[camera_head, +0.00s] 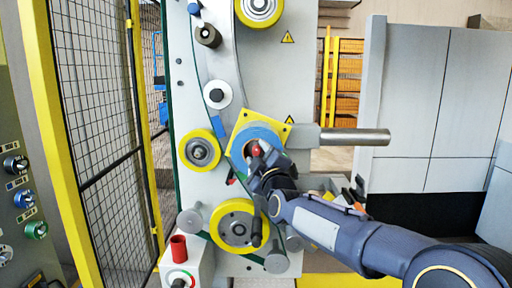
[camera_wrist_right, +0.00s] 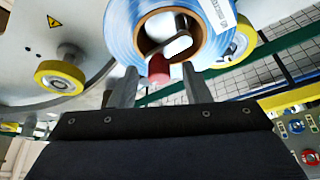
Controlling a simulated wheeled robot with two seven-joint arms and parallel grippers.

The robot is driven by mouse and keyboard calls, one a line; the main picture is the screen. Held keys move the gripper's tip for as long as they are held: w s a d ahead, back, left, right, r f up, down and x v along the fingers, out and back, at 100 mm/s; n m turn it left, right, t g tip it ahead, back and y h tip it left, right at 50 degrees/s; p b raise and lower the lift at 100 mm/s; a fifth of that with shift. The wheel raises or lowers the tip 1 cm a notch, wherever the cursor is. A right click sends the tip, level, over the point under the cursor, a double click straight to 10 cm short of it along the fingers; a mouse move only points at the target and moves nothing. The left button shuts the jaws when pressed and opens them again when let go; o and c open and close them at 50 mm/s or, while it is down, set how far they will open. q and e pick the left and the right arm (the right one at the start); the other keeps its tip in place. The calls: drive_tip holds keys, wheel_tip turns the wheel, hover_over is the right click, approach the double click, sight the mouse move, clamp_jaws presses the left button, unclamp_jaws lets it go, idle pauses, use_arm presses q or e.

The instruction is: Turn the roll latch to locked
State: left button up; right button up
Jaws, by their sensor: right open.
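The roll latch shows as a red knob (camera_head: 256,150) at the core of a blue film roll (camera_head: 243,136) on the machine's front. In the right wrist view the latch's red end (camera_wrist_right: 158,72) sits in front of the roll's core, with a pale metal part behind it. The blue roll (camera_wrist_right: 118,30) fills the top of that view. My right gripper (camera_wrist_right: 159,76) is open, with one finger on each side of the red knob and visible gaps between. In the head view the gripper partly hides the roll's lower right. My left gripper is not in view.
A metal bar (camera_head: 355,137) sticks out to the right of the roll, above my right arm. Yellow-rimmed rollers (camera_head: 200,150) and (camera_head: 237,226) lie left of and below the roll. A mesh fence (camera_head: 100,110) stands at left, beside a control panel (camera_head: 22,190).

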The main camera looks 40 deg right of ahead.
drive_tip(key=shift+w+d+r, duration=0.15)
drive_tip(key=shift+w+r, duration=0.1)
drive_tip(key=shift+w, duration=0.3)
drive_tip(key=shift+w+d, duration=0.3)
drive_tip(key=shift+w, duration=0.1)
drive_tip(key=shift+a, duration=0.1)
drive_tip(key=shift+c, duration=0.2)
drive_tip(key=c, duration=0.8)
drive_tip(key=shift+f, duration=0.1)
